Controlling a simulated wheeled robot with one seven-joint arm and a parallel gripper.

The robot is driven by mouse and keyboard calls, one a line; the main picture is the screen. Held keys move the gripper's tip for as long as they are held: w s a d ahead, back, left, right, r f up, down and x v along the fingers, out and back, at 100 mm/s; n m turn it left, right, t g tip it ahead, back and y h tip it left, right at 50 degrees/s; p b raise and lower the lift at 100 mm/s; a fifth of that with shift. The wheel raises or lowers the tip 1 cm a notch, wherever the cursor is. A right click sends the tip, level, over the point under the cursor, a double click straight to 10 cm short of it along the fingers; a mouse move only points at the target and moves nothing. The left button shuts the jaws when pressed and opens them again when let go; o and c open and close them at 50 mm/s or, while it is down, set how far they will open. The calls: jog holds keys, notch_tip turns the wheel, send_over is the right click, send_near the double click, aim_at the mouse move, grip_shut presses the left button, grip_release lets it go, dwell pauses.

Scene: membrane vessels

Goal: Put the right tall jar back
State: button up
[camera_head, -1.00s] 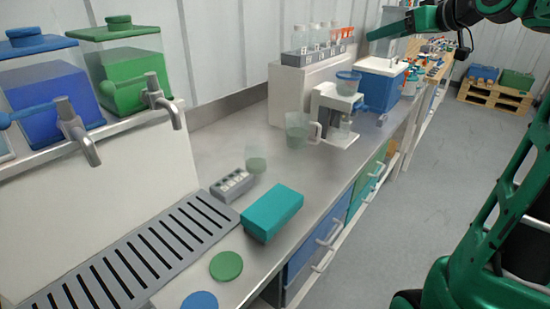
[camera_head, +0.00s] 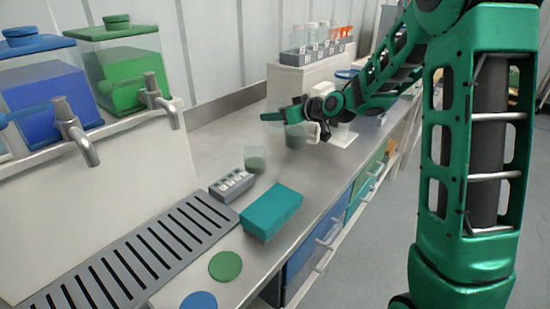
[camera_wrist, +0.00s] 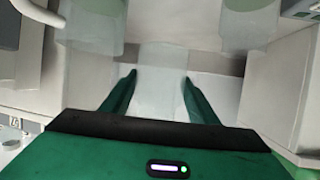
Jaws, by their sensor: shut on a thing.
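In the wrist view my gripper (camera_wrist: 158,95) has a clear, translucent upright vessel (camera_wrist: 162,65) between its two green fingers; I take it as the right tall jar. Its lower part is hidden by my gripper body. Two more translucent greenish vessels stand beyond it, one at the left (camera_wrist: 95,25) and one at the right (camera_wrist: 250,20). In the head view my gripper (camera_head: 276,115) reaches left over the bench, close to the clear jug (camera_head: 296,136). The held jar does not stand out there.
A clear beaker (camera_head: 255,155), a grey rack (camera_head: 232,185) and a teal box (camera_head: 271,212) stand on the bench (camera_head: 215,148). The white appliance (camera_head: 343,133) is partly hidden behind my arm. A tube rack (camera_head: 318,52) is at the back. Dispenser taps (camera_head: 160,100) project at the left.

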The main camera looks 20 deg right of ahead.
jog(key=f, duration=0.4)
jog(key=a+f, duration=0.1)
jog(key=f, duration=0.2)
jog(key=shift+d+f, duration=0.1)
jog(key=shift+f, duration=1.85)
jog(key=shift+f, duration=0.1)
jog(key=o, duration=0.8)
jog(key=shift+o, duration=0.2)
jog(key=shift+s+d+r, duration=0.15)
jog(key=shift+s+r, duration=0.05)
jog(key=shift+s, duration=0.1)
jog(key=v, duration=1.1)
jog(key=shift+s+r, duration=0.15)
jog(key=shift+s, duration=0.05)
